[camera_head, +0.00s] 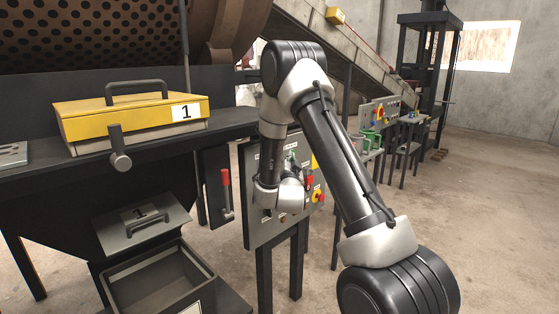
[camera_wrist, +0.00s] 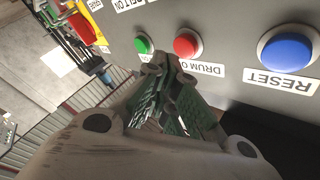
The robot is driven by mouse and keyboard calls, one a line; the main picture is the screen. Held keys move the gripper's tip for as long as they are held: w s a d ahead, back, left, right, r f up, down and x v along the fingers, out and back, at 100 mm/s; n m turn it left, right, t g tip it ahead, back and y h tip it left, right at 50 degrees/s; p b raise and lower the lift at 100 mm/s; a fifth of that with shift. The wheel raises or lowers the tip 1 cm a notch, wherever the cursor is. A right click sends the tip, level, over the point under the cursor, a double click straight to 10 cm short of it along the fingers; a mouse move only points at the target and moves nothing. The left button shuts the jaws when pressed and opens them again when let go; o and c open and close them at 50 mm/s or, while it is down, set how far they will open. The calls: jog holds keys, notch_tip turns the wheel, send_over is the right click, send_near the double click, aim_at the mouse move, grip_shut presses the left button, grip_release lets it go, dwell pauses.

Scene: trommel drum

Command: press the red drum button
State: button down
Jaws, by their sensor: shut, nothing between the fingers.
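The red drum button (camera_wrist: 187,43) shows in the wrist view on a grey control panel, beside a label of which "DRUM O" can be read. The view is upside down. A green button (camera_wrist: 143,44) is left of it and a large blue RESET button (camera_wrist: 287,51) is right of it. My gripper (camera_wrist: 166,62) is shut and empty. Its tips appear just below and left of the red button in the picture, near the green one; I cannot tell the gap to the panel. In the head view my arm covers much of the panel (camera_head: 254,226).
A yellow lidded box marked 1 (camera_head: 130,118) stands on a dark bench left of the panel. A red-handled lever (camera_head: 225,190) hangs between them. An open grey bin (camera_head: 160,285) is below. The floor on the right is clear.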

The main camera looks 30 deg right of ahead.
jog(key=shift+w, duration=0.15)
jog(key=shift+w+a, duration=0.15)
jog(key=shift+w, duration=0.15)
jog(key=shift+w+a, duration=0.15)
jog(key=shift+w, duration=0.25)
dwell(0.9)
jog(key=shift+s, duration=0.1)
jog(key=shift+s+d, duration=0.3)
jog(key=shift+s, duration=0.45)
jog(key=s, duration=0.1)
jog(key=s+d, duration=0.1)
jog(key=s, duration=0.2)
jog(key=shift+s+d, duration=0.35)
jog(key=shift+f, duration=0.1)
dwell(0.7)
